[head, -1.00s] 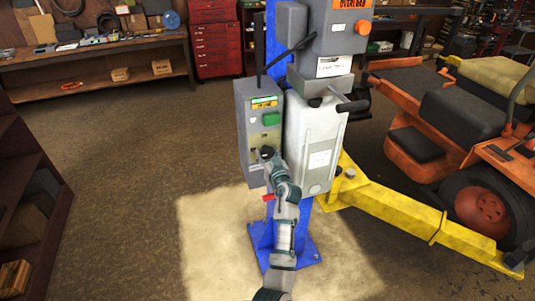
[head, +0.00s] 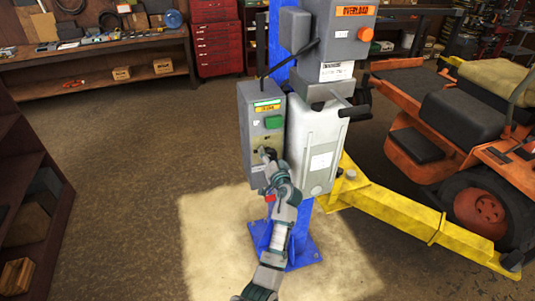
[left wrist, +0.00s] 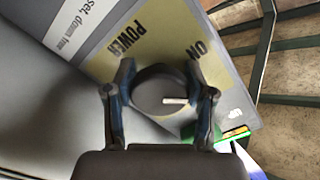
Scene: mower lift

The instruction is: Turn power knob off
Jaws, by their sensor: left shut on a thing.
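The power knob (left wrist: 163,92) is a round grey dial with a white mark, on a panel lettered POWER and ON in the left wrist view. The mark lies roughly level in that picture, on the dial's right half. My left gripper (left wrist: 160,78) has one finger on each side of the knob and is shut on it. In the head view my left gripper (head: 268,155) is at the lower front of the grey control box (head: 255,130) and mostly hides the knob. My right gripper is not in view.
A green button (head: 273,122) sits above the knob on the same box. A blue post (head: 305,225) and a pale grey housing (head: 312,150) stand beside it. A yellow lift arm (head: 395,215) and an orange mower (head: 460,130) are at right. Floor at left is clear.

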